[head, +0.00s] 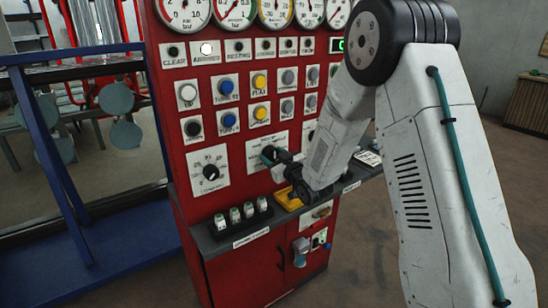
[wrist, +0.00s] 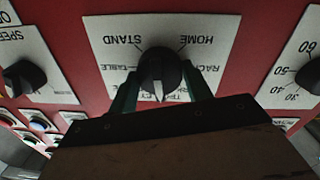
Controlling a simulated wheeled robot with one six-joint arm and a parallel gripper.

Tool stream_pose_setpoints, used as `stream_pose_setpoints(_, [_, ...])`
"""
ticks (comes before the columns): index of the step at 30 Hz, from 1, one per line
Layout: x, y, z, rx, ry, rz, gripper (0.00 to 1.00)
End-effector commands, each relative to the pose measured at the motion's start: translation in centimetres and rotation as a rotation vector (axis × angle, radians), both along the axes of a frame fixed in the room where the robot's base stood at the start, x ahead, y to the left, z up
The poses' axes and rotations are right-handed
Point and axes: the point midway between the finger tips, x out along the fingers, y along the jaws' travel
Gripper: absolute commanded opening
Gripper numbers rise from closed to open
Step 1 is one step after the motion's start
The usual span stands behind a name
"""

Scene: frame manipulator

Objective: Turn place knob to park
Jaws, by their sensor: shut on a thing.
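The place knob (wrist: 157,66) is black and round with a white pointer line. It sits on a white label plate (wrist: 215,45) on the red panel. In the wrist view the lettering is upside down; I read STAND, HOME, TABLE and RACK around it, and a lower label is partly hidden. The pointer line aims down in that view, toward my gripper. My gripper (wrist: 157,92) has its teal fingers on both sides of the knob, shut on it. In the head view the gripper (head: 268,156) reaches the plate (head: 254,150) and hides most of the knob. I cannot read a park label.
Another dial (head: 210,172) is left of the place knob, with rows of push buttons (head: 227,87) and gauges above. A grey ledge (head: 222,233) below holds small bottles (head: 248,210) and a yellow tray (head: 287,200). A blue frame (head: 50,160) stands left.

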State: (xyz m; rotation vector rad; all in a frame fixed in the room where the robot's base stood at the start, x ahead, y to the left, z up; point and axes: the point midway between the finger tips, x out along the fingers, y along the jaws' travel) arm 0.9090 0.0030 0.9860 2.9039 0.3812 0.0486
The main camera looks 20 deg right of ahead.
Motion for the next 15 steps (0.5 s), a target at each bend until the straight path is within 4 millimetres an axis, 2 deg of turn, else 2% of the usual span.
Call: stream_pose_setpoints(15, [-0.03, 0.03, -0.10, -0.394, -0.128, 0.000, 0.26])
